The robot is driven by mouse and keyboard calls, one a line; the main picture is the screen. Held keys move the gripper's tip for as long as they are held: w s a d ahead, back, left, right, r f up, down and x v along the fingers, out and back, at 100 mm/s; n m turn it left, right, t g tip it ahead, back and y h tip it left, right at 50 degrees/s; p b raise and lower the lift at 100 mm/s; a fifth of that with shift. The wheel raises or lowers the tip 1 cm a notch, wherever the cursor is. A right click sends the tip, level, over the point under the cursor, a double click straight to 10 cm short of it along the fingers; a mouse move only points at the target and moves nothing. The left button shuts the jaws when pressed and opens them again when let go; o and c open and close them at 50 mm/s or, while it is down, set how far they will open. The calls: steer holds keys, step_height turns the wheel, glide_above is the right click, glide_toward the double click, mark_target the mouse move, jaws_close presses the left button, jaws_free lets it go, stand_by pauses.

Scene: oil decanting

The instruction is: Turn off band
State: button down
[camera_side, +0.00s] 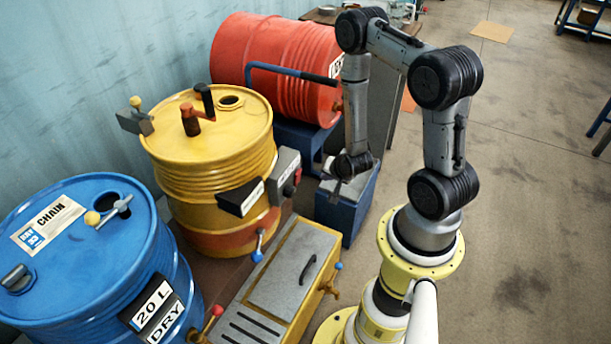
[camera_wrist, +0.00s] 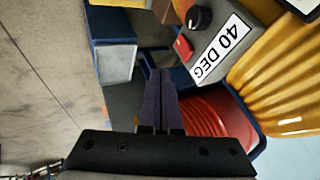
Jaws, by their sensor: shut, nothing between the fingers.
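The yellow drum (camera_side: 215,125) stands upright at left centre in the side view, with an orange band (camera_side: 228,243) around its lower part. A grey control box (camera_side: 283,168) sits on the drum's side facing my arm. In the wrist view the control box (camera_wrist: 262,12) carries a black knob (camera_wrist: 200,18), a red switch (camera_wrist: 183,47) and a "40 DEG" label (camera_wrist: 224,48). I cannot tell the switch's position. My gripper (camera_side: 336,182) is shut and empty, to the right of the box and apart from it. Its fingers (camera_wrist: 161,75) point just below the switch in the wrist view.
A blue drum (camera_side: 100,250) stands at lower left and a red drum (camera_side: 270,60) lies on a blue cradle (camera_side: 298,132) behind. A grey-topped yellow chest (camera_side: 290,265) is in front. A blue box (camera_side: 345,205) stands below my gripper. Open floor (camera_side: 530,200) is at right.

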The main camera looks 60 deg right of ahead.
mark_target(300, 174)
steer(key=w+d+f, duration=0.4)
steer(key=w+f, duration=0.3)
steer(key=w, duration=0.2)
steer(key=shift+f, duration=0.15)
stand_by(0.4)
steer(key=shift+w, duration=0.35)
steer(key=shift+r, duration=0.35)
steer(key=shift+r, duration=0.6)
